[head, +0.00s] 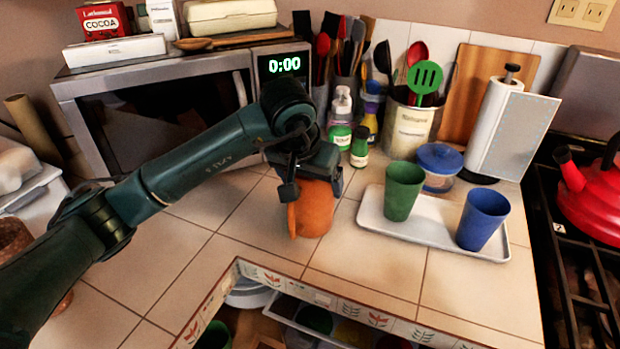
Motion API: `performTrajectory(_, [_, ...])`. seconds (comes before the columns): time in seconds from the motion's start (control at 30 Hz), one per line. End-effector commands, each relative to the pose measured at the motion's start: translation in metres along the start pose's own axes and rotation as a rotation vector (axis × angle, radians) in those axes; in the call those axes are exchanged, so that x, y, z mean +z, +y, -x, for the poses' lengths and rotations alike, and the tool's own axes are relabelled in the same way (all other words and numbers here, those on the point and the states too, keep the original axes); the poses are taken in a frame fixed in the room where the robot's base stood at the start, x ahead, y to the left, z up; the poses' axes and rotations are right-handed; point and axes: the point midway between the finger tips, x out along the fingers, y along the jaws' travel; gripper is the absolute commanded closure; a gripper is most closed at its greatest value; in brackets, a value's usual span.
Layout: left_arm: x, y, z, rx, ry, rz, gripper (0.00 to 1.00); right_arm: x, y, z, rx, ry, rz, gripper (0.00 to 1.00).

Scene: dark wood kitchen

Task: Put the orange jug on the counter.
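The orange jug (315,212) is at the middle of the tiled counter (250,228), in front of the microwave. It looks roughly upright, and I cannot tell whether its base rests on the tiles or hangs just above them. My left gripper (313,187) is over the jug from above, with one finger at each side of its upper part. The gripper hides the jug's top. Whether the fingers press on the jug or stand just clear of it does not show. My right gripper is not in view.
A white tray (430,243) with a green cup (403,190) and a blue cup (482,219) stands to the right. The microwave (160,110) is behind. An open drawer (345,325) lies below the front edge. The tiles left of the jug are clear.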

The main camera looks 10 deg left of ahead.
Motion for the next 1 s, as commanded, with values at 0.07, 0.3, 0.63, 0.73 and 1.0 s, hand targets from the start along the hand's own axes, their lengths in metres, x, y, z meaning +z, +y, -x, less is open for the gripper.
performTrajectory(0.07, [0.001,0.0,-0.002,-0.001,0.0,0.0,0.13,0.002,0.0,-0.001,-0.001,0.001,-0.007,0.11])
performTrajectory(0.3, [0.001,0.0,-0.001,-0.001,-0.001,0.0,0.0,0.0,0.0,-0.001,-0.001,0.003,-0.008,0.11])
performTrajectory(0.63, [-0.002,-0.001,0.013,-0.001,0.003,0.0,0.0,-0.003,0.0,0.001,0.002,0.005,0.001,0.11])
performTrajectory(0.73, [-0.002,-0.001,0.032,-0.003,0.006,-0.001,0.0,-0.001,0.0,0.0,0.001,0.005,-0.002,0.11])
performTrajectory(1.0, [-0.001,-0.001,0.09,-0.002,0.004,0.001,0.0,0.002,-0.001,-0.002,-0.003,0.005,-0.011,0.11])
